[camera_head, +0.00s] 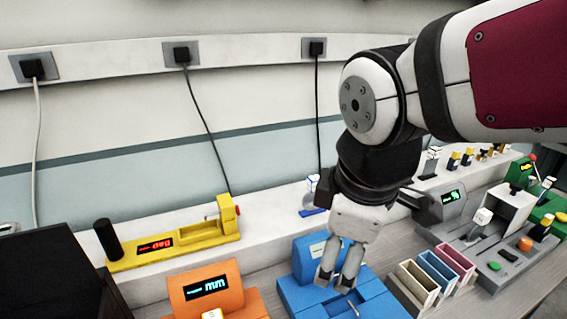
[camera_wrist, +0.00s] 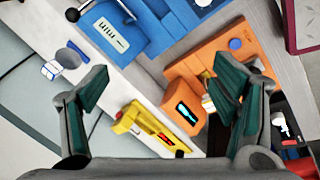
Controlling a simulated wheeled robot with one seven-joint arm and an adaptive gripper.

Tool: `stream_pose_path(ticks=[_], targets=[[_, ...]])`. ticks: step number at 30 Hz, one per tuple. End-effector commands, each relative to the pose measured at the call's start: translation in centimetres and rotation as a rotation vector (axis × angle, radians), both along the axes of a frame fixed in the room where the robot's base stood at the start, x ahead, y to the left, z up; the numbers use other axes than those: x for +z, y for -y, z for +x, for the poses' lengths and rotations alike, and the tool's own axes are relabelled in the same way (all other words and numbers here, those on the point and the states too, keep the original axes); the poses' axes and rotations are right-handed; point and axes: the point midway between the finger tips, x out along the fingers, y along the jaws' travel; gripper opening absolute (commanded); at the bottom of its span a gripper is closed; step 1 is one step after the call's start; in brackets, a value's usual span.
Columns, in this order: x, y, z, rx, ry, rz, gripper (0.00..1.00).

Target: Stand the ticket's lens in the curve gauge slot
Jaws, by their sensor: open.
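My gripper (camera_head: 337,280) is open, fingers pointing down over a blue device (camera_head: 308,247); nothing shows between the fingers. In the wrist view both fingers (camera_wrist: 165,75) stand wide apart. The blue device (camera_wrist: 117,30) there has a white printed label, too small to read. An orange device (camera_head: 205,284) with an "mm" display is left of the gripper; it also shows in the wrist view (camera_wrist: 192,85). A small white-topped piece (camera_head: 212,314) sits at its front. I cannot tell which device is the curve gauge, nor which piece is the ticket's lens.
A yellow device (camera_head: 190,240) reading "deg" lies on the back ledge. A small blue-and-white piece (camera_head: 311,184) stands there. White, blue (camera_head: 437,268) and pink bins stand right of the blue device, beside a grey device (camera_head: 450,205). Several small tagged pieces (camera_head: 467,157) line the back right.

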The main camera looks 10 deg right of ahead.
Motion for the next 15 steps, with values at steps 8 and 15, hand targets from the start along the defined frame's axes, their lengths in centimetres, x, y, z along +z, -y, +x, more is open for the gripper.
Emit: stream_pose_path(ticks=[8, 15], targets=[[1.7, 4.8, -4.2, -0.756, 0.121, 0.302, 0.80], [1.9, 5.9, -5.5, -0.993, 0.146, 0.417, 0.80]])
